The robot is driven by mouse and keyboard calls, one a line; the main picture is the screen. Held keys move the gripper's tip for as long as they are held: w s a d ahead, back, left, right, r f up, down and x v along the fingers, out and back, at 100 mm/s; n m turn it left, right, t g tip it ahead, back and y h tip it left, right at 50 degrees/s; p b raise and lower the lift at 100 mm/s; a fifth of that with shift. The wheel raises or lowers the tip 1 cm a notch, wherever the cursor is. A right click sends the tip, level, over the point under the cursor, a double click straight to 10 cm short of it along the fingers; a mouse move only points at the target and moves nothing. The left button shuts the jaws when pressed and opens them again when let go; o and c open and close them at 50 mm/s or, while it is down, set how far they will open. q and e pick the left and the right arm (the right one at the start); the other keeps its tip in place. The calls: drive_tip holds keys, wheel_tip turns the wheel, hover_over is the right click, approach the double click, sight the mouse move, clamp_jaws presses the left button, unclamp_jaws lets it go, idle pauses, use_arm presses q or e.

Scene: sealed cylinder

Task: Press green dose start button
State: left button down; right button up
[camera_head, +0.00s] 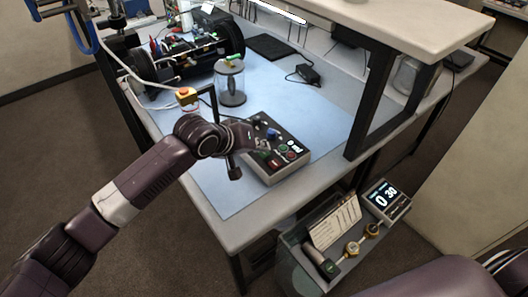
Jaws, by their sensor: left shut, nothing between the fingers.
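A dark control box (293,170) lies on the blue mat near the table's front edge. Its top carries a blue knob (272,134), small lit buttons and a red-ringed button (291,155). A small green spot (283,149) shows beside the red ring; I take it for the green button, but it is too small to be sure. My left gripper (263,141) is shut and empty over the left part of the box, and hides some of its panel. I cannot tell whether it touches the panel. My right gripper is out of view; part of my right arm shows at bottom right.
A clear cylinder (231,87) with a green top stands behind the box, near a yellow-and-orange button unit (187,96). A raised shelf with a black leg (374,105) bounds the right. A display (386,198) reads 0 30 below the table.

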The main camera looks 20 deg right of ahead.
sight(262, 154)
use_arm(q)
drive_tip(key=shift+f, duration=0.4)
idle(0.7)
drive_tip(key=shift+r+p, duration=0.8)
drive_tip(key=shift+p, duration=0.2)
wheel_tip(262, 154, up, 5)
drive_tip(key=p, duration=0.5)
drive_tip(key=shift+r, duration=0.1)
